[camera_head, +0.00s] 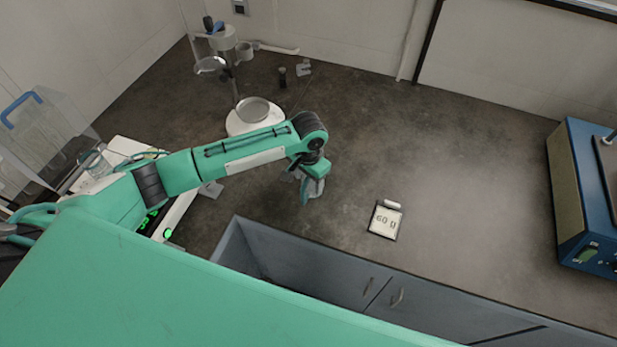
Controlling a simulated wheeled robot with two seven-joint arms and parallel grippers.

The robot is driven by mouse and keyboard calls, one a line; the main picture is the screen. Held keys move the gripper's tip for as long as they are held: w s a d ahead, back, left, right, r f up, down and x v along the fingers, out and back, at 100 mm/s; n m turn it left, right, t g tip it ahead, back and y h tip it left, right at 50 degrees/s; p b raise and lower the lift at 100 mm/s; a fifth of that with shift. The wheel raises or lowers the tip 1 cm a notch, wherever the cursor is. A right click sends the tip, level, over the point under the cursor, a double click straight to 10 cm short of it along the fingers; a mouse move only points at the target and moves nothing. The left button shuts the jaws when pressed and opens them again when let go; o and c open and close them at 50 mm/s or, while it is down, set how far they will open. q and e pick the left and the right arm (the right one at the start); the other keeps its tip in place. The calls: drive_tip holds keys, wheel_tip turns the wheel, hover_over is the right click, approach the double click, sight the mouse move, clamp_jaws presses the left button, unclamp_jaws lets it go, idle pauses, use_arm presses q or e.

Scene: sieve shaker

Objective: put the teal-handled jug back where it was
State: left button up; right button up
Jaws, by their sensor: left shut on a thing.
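My left gripper (313,187) hangs over the dark worktop in the middle of the view, at the end of my green arm. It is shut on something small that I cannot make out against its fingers. I cannot pick out a teal-handled jug for certain. A clear box-like vessel with a blue handle (20,106) stands at the far left, well away from the gripper. My right gripper is not in view.
A stand with pans (252,110) is at the back left. A white device with green lights (180,212) sits partly behind my arm. A "GO II" card (386,220) lies right of the gripper. A blue machine (578,190) stands at the right. The worktop between is clear.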

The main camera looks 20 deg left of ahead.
use_arm(q)
drive_tip(key=shift+f, duration=0.4)
drive_tip(key=o, duration=1.1)
drive_tip(key=shift+o, duration=0.6)
wheel_tip(320, 180, up, 14)
drive_tip(key=b, duration=0.2)
drive_tip(key=shift+f, duration=0.15)
